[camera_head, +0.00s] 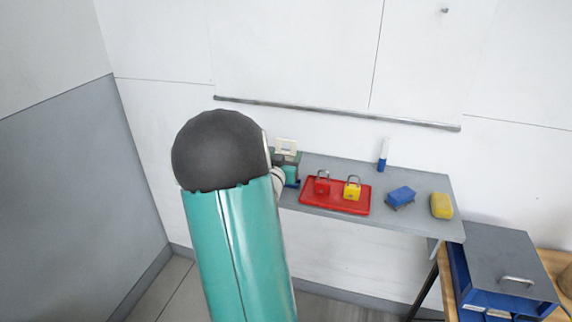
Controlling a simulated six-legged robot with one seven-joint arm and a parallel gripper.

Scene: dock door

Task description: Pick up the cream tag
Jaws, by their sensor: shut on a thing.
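The cream tag (286,146) shows as a small pale square frame just right of my arm's dark elbow, above the left end of the grey shelf. My gripper (287,157) is directly below it, shut on its lower part. My arm hides much of the gripper, and the fingertips are too small to see in detail.
A red tray (335,208) on the grey shelf (335,168) holds a red padlock (322,187) and a yellow padlock (352,191). A blue-and-white marker (383,155), a blue block (401,196) and a yellow sponge (441,206) stand farther right. A blue-grey drawer box (498,262) is at lower right.

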